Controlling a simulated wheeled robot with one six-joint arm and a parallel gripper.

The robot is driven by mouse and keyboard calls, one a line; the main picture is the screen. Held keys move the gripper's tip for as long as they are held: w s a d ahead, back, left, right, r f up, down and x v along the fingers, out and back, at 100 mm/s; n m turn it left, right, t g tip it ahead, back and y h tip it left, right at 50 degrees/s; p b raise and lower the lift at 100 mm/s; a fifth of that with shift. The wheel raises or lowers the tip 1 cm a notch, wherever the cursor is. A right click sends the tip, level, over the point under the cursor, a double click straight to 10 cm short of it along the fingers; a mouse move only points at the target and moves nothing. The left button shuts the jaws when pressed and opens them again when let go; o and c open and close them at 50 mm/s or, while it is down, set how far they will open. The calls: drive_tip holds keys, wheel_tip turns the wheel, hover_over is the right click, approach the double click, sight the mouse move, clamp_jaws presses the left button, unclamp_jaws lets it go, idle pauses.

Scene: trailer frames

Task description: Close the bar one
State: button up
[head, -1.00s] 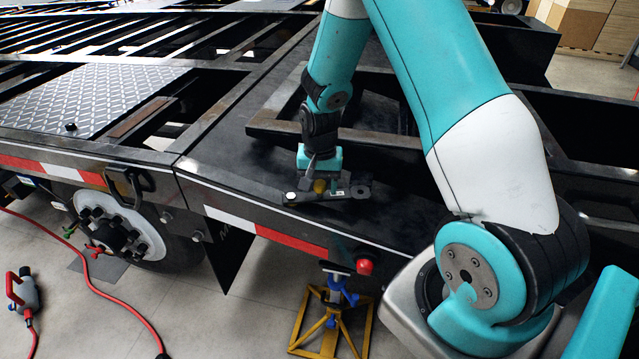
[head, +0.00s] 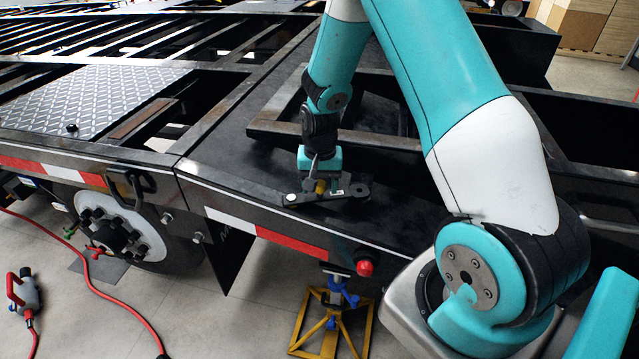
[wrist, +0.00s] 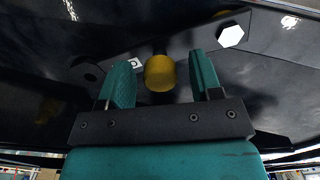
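The bar (head: 300,198) is a flat black plate on the trailer's dark deck, near its front edge. It has a pale hex bolt at its left end and a rounded right end in the head view. A yellow knob (head: 320,187) stands on it. In the wrist view, the bar (wrist: 205,45) runs behind the knob (wrist: 160,73), with the hex bolt (wrist: 231,36) at upper right. My gripper (wrist: 162,76) is open, one teal finger on each side of the knob, with a visible gap on both sides. In the head view, my gripper (head: 318,178) points down at the bar.
The trailer's raised frame beams (head: 390,140) lie behind the bar. A red-and-white strip (head: 290,242) marks the deck edge. A red hose (head: 90,285) lies on the floor at left.

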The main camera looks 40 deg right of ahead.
sight(320, 184)
drive_tip(key=shift+r, duration=0.1)
wheel_tip(320, 184, up, 17)
drive_tip(key=shift+r, duration=0.15)
idle(0.6)
